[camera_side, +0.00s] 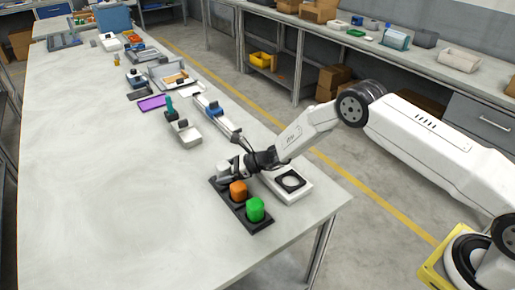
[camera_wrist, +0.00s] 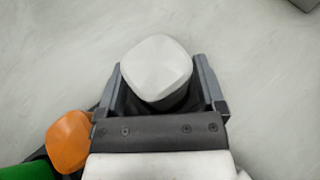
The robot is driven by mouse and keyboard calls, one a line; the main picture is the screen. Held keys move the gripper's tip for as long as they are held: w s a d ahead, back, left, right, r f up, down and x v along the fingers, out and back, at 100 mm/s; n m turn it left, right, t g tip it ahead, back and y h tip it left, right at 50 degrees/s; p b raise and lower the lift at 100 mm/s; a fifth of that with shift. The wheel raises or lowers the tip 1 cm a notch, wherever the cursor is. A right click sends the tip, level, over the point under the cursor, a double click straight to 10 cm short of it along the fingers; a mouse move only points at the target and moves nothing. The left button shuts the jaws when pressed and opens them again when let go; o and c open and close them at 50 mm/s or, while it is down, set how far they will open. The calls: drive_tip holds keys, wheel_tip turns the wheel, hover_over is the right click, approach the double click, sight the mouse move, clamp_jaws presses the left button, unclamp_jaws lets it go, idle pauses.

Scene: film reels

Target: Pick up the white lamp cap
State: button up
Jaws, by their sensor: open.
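The white lamp cap (camera_wrist: 156,67) sits between the two open fingers of my gripper (camera_wrist: 160,85) in the wrist view, with a gap visible at its sides. In the side view the white cap (camera_side: 224,169) stands at the far end of a black tray (camera_side: 219,191), and my gripper (camera_side: 236,168) is right at it. An orange cap (camera_side: 238,191) and a green cap (camera_side: 255,209) stand in the same tray, in a row with the white one. The orange cap (camera_wrist: 70,141) and green cap (camera_wrist: 28,177) also show at the wrist view's lower left.
A white box with a round black-framed top (camera_side: 289,183) lies right beside the tray, under my arm. Several tools and trays, among them a purple plate (camera_side: 152,103), line the table's far right side. The table's left and middle (camera_side: 100,180) are clear.

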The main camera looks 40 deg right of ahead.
drive_tip(key=c, duration=1.1)
drive_tip(key=shift+o, duration=0.2)
drive_tip(key=shift+r, duration=0.15)
drive_tip(key=shift+r, duration=0.7)
drive_tip(key=s+d+r, duration=0.3)
drive_tip(key=s+r, duration=0.8)
drive_tip(key=s, duration=0.2)
drive_tip(key=shift+s+r, duration=0.2)
drive_tip(key=shift+s, duration=0.1)
drive_tip(key=shift+d, duration=0.1)
